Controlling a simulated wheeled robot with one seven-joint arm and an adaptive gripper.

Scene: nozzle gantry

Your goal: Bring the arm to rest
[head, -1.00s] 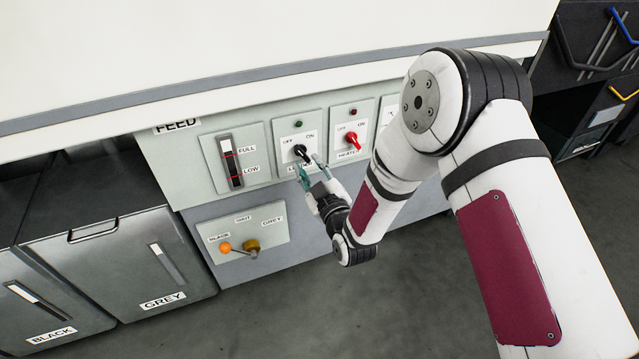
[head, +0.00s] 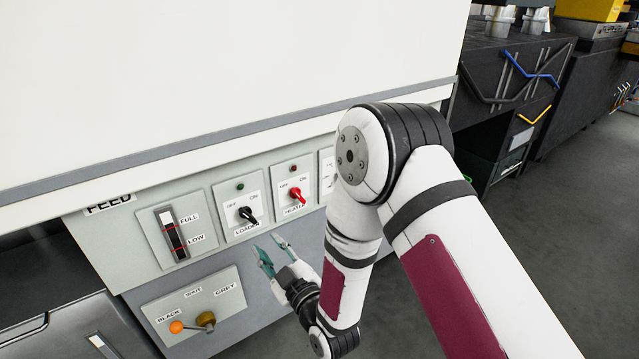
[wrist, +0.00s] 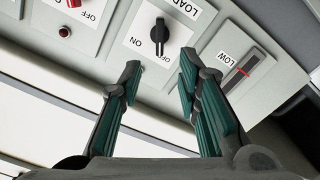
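My gripper (head: 272,254) is in front of the feed panel, just below the black LOADER knob (head: 248,215). Its two green-padded fingers are apart with nothing between them, as the wrist view (wrist: 158,85) also shows. The black knob shows beyond the fingertips in the wrist view (wrist: 160,36) and looks clear of them. In the head view the knob's pointer slants to the lower right. My arm reaches in from the right, bent at the elbow.
The red HEATER knob (head: 297,195) sits right of the LOADER knob. The level gauge (head: 173,234) is to the left. An orange-tipped lever (head: 177,327) is on the plate below. Open floor (head: 540,260) lies to the right, with dark cabinets (head: 500,85) behind.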

